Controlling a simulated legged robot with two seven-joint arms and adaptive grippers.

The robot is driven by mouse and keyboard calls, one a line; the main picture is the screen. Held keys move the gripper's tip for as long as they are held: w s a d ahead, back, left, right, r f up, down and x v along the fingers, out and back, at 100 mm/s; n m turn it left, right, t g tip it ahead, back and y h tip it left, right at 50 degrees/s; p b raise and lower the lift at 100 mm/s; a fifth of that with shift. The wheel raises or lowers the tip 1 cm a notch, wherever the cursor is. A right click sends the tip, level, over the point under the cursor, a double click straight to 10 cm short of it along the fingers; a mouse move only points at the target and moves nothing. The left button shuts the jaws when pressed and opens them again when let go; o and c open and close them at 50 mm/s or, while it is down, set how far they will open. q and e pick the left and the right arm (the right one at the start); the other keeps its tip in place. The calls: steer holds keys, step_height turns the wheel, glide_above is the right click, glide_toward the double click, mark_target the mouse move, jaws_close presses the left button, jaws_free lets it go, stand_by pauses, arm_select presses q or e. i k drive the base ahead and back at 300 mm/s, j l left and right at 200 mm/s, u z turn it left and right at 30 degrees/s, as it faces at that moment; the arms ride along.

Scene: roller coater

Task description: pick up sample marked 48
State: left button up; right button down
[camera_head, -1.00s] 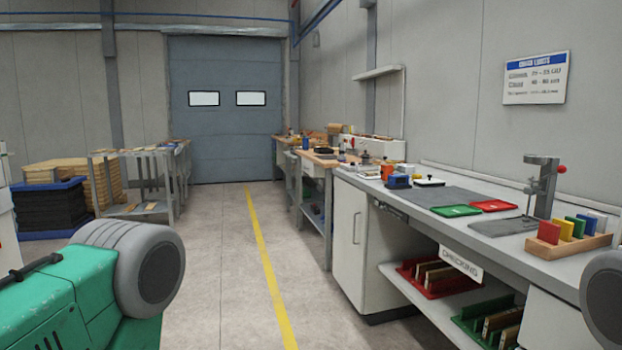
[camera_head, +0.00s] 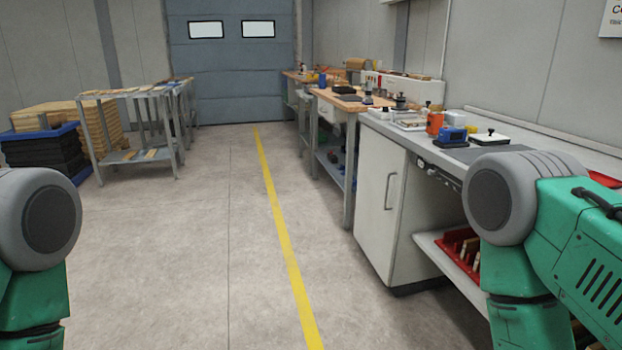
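No sample with a readable number 48 shows in the head view. Thin wooden pieces (camera_head: 150,91) lie on top of a grey metal rack (camera_head: 97,146) at the left, too small to read. A red tray with pale pieces (camera_head: 467,253) sits on the shelf under the right bench, partly hidden by my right arm. My two arms show at the lower left and lower right edges. Neither gripper is in the picture.
The grey workbench (camera_head: 398,134) with a white cabinet (camera_head: 380,207) runs along the right. A wooden-topped bench (camera_head: 340,102) stands beyond it. Stacked boards (camera_head: 62,110) and a blue crate (camera_head: 36,134) stand at left. The floor around the yellow line (camera_head: 283,240) is clear.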

mark_target(419, 122)
steer(key=i, duration=2)
steer(key=i+z, duration=0.1)
steer(key=i, duration=0.5)
steer(key=i+j+z, duration=0.1)
steer(key=i, duration=0.5)
steer(key=i+j+z, duration=0.1)
steer(key=i, duration=0.5)
steer(key=j, duration=0.1)
